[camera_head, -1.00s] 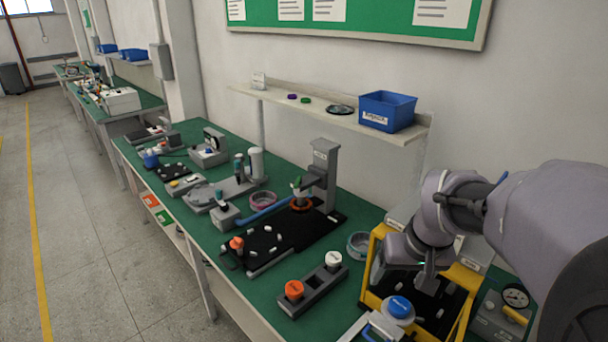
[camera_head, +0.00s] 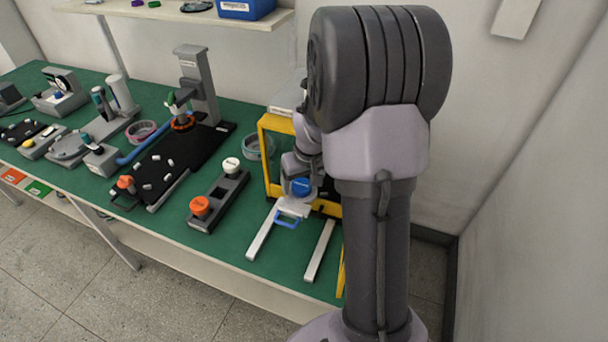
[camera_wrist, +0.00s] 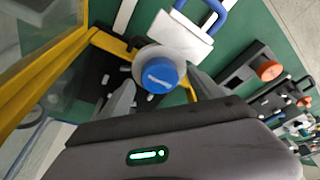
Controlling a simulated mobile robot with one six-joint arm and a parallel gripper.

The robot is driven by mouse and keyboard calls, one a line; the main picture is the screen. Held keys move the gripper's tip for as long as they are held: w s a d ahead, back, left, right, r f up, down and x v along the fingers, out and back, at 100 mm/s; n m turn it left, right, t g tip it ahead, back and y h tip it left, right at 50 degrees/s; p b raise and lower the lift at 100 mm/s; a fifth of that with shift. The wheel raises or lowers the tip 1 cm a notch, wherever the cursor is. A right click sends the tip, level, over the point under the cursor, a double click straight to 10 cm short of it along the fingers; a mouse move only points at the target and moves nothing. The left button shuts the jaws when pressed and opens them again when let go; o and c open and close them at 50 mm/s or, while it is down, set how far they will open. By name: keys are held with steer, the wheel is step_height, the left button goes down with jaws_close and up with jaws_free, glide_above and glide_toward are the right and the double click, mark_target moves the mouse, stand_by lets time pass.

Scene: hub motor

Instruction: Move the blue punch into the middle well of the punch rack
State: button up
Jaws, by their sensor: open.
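The blue punch (camera_head: 302,186), with a round blue cap over a pale collar, sits at the white slide with a blue handle, at the front of a yellow-framed fixture. It also shows in the wrist view (camera_wrist: 160,75). My gripper (camera_wrist: 163,93) is open, with one finger on each side of the punch and the blue cap between them in the picture; contact cannot be told. The grey punch rack (camera_head: 232,192) lies to the left of the fixture. An orange punch (camera_head: 200,206) is in its near well and a white punch (camera_head: 231,166) in its far well. The middle well looks empty.
The yellow frame (camera_head: 274,160) of the fixture stands close around my gripper. Pale rails (camera_head: 320,250) run out from it towards the table's front edge. A black mat (camera_head: 185,165) with small parts lies left of the rack. Green tabletop (camera_head: 225,255) is clear in front of the rack.

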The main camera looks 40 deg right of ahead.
steer(key=shift+f, duration=0.25)
steer(key=shift+c, duration=0.4)
jaws_close()
steer(key=c, duration=0.7)
jaws_free()
steer(key=shift+c, duration=0.2)
steer(key=c, duration=0.6)
steer(key=shift+r+p, duration=3.2)
steer(key=shift+r, duration=1.2)
steer(key=shift+f, duration=0.1)
